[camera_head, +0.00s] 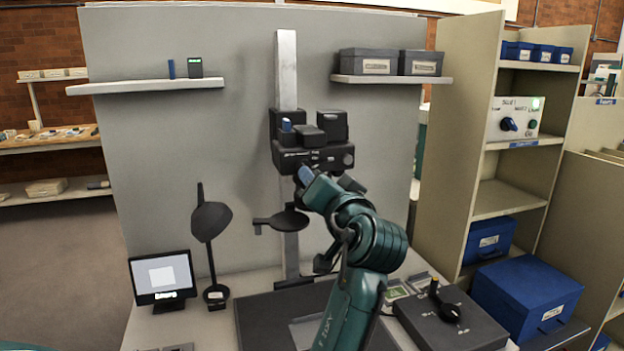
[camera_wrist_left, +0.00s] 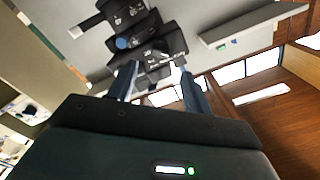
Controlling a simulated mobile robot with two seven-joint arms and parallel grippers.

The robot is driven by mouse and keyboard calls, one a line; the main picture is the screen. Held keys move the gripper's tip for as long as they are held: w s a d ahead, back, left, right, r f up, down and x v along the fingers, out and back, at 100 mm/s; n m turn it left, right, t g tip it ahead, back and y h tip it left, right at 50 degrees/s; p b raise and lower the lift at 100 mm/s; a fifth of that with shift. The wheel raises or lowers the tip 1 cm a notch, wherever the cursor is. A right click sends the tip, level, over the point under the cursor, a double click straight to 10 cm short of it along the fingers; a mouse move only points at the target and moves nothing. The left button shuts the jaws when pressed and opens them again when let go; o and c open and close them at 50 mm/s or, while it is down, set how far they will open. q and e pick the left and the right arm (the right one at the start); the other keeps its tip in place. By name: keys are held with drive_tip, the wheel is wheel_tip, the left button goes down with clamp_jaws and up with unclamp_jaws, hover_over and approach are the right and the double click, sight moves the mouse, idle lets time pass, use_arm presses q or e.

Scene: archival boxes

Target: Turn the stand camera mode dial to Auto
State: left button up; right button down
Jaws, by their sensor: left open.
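The stand camera (camera_head: 315,158) is a black body on a grey vertical column. A small blue knob (camera_head: 286,125) stands on its top left; it looks like the mode dial. The dial's markings are too small to read. In the left wrist view the camera (camera_wrist_left: 160,45) appears rolled over, with a round blue knob (camera_wrist_left: 122,43) beyond one fingertip. My left gripper (camera_head: 306,176) is just below the camera's front in the head view. In the wrist view its two blue fingers (camera_wrist_left: 155,70) are apart with nothing held. Contact with the camera cannot be told. My right gripper is not in view.
Shelves (camera_head: 150,86) flank the column on the grey panel. A black round-headed arm (camera_head: 211,220) and a small screen (camera_head: 162,277) stand at left. A dark box with a knob (camera_head: 450,318) lies at right, near blue boxes (camera_head: 525,292). A white dial box (camera_head: 515,117) sits on a shelf.

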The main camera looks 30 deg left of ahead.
use_arm(q)
drive_tip(key=shift+v, duration=2.75)
